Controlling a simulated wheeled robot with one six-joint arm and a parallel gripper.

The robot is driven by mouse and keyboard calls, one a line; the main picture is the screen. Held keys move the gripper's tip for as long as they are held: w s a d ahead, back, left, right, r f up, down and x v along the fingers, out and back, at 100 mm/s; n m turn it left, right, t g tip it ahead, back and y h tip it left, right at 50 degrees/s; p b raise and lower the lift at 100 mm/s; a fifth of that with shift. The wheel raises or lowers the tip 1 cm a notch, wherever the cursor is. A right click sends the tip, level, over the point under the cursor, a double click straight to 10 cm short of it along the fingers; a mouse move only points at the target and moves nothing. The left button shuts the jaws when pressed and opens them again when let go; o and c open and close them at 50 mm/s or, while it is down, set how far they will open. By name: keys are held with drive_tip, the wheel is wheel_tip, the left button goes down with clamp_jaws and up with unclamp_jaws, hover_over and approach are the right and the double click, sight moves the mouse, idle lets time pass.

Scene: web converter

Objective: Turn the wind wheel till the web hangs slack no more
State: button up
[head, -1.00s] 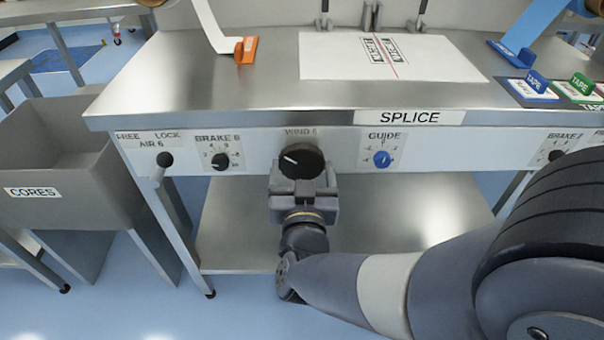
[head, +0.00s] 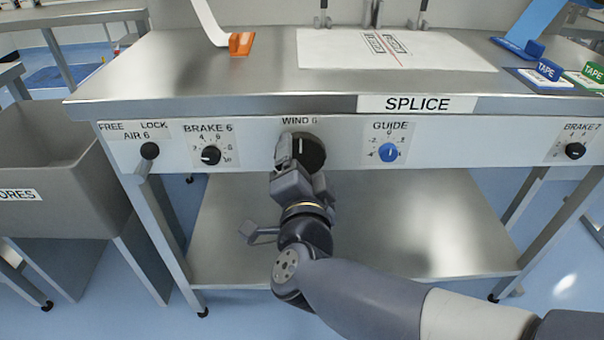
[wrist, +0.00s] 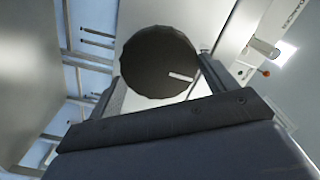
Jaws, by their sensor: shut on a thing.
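The wind wheel (head: 309,150) is a black round knob under the WIND 6 label on the bench front. Its white mark stands nearly upright in the head view. My gripper (head: 303,166) is shut on the wheel and tilted. In the wrist view the wheel (wrist: 152,58) sits between the two fingers, with its white mark at the lower right. A white web strip (head: 209,20) comes down at the upper left to an orange clip (head: 241,43) on the bench. Its upper run is out of view, so I cannot tell its slack.
The AIR 6 lever (head: 149,151) and BRAKE 6 knob (head: 211,155) lie left of the wheel. The blue GUIDE knob (head: 388,152) lies right of it. A grey cores bin (head: 60,150) stands at the left. A lower steel shelf (head: 420,225) is bare.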

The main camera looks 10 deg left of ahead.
drive_tip(key=m+b, duration=0.2)
drive_tip(key=m, duration=0.1)
drive_tip(key=m+b, duration=0.1)
drive_tip(key=shift+f+m, duration=0.25)
drive_tip(key=shift+m, duration=0.05)
drive_tip(key=shift+m+b, duration=1.05)
drive_tip(key=shift+m, duration=0.45)
drive_tip(key=shift+r, duration=0.1)
drive_tip(key=o, duration=0.9)
drive_tip(key=shift+o, duration=0.2)
drive_tip(key=p+v, duration=0.3)
drive_tip(key=v, duration=0.7)
drive_tip(key=shift+s+p, duration=0.3)
drive_tip(key=shift+s, duration=0.1)
